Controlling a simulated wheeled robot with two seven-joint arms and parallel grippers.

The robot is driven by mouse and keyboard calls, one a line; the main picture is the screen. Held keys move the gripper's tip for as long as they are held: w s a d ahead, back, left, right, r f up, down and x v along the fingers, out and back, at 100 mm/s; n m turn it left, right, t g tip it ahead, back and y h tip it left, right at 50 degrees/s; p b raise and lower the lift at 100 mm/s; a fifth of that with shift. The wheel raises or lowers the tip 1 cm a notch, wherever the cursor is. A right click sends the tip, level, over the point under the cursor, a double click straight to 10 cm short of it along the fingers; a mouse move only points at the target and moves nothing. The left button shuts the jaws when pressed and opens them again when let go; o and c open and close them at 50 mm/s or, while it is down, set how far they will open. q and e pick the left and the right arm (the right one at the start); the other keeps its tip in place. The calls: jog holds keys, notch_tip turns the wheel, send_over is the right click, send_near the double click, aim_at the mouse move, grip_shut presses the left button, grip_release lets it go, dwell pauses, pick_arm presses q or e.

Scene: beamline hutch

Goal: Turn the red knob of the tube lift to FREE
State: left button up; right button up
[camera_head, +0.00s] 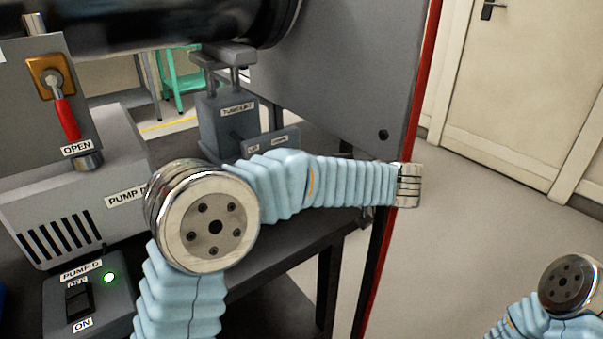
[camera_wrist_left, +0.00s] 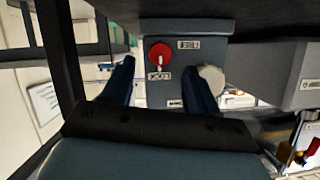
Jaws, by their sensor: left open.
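The tube lift (camera_head: 226,122) is a grey block with a small label, under the large black tube in the head view. Its red knob is not visible there. In the left wrist view a round red knob (camera_wrist_left: 160,53) with a pale pointer mark sits on a grey face (camera_wrist_left: 183,63), with small labels beside and below it that I cannot read surely. My left gripper (camera_wrist_left: 161,75) is open, its two dark fingers apart and pointing at that face, with the knob between and slightly above the fingertips. Contact is not evident. My right gripper is out of view.
The black tube (camera_head: 150,22) and a large grey panel (camera_head: 340,60) with a red edge bound the space around my left arm. Pump boxes (camera_head: 75,185) and a red-handled valve (camera_head: 66,118) stand at left. A pale disc (camera_wrist_left: 212,78) shows beside one finger. Open floor lies right.

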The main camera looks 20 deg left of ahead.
pick_arm(q)
jog(key=x, duration=0.5)
jog(key=c, duration=1)
